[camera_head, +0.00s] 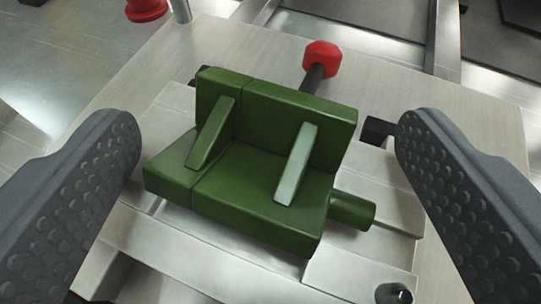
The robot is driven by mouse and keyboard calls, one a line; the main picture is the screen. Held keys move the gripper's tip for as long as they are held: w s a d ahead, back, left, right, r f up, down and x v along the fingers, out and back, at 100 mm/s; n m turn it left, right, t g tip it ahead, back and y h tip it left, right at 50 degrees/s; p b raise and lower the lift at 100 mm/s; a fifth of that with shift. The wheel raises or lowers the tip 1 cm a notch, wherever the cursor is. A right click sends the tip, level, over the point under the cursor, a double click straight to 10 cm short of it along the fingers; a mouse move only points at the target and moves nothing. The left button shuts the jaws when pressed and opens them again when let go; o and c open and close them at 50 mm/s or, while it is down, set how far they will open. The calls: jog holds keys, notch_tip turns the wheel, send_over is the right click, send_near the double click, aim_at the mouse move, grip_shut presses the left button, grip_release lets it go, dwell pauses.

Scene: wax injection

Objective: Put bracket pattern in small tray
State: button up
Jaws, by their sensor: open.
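The green bracket pattern (245,175) is L-shaped, with an upright back wall, two triangular ribs and a short round stub at its right end. It sits on a metal fixture plate (165,120) in the middle of the view. My gripper (268,150) is open, with one dark dimpled finger at the left and one at the right. The bracket lies between the fingers, with a visible gap on both sides. No small tray can be made out in this view.
A red knob (321,58) on a dark rod stands behind the bracket. Another red part (146,8) and a metal post (181,10) show at the top left. A dark round peg (393,293) is at the bottom right. Metal frame bars cross the top right.

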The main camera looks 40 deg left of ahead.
jog(key=shift+f+b, duration=0.3)
jog(key=shift+b, duration=0.45)
jog(key=p+v, duration=0.3)
jog(key=v, duration=1.1)
jog(key=shift+r, duration=0.1)
